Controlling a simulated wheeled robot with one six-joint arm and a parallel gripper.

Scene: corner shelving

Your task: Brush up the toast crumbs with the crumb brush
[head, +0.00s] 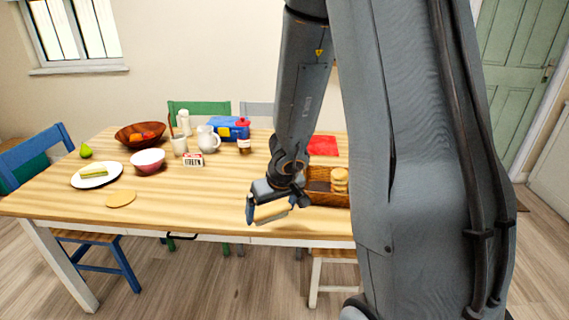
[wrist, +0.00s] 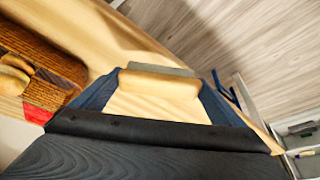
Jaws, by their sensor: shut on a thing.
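My gripper (head: 276,210) is above the front edge of the table (head: 215,205), left of a wicker basket. It is shut on the crumb brush (head: 269,212), a tan block. In the wrist view the brush (wrist: 160,84) spans the gap between my two dark fingers, with a grey strip along its far side. I cannot make out toast crumbs in either view. Part of the tabletop is hidden behind my arm.
The wicker basket (head: 325,199) holds round buns (head: 339,180). A plate with a sandwich (head: 96,174), a round tan mat (head: 121,199), bowls, a jug (head: 208,139) and a blue box (head: 229,127) stand left and behind. Chairs surround the table. The wrist view shows an open drawer (wrist: 292,128).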

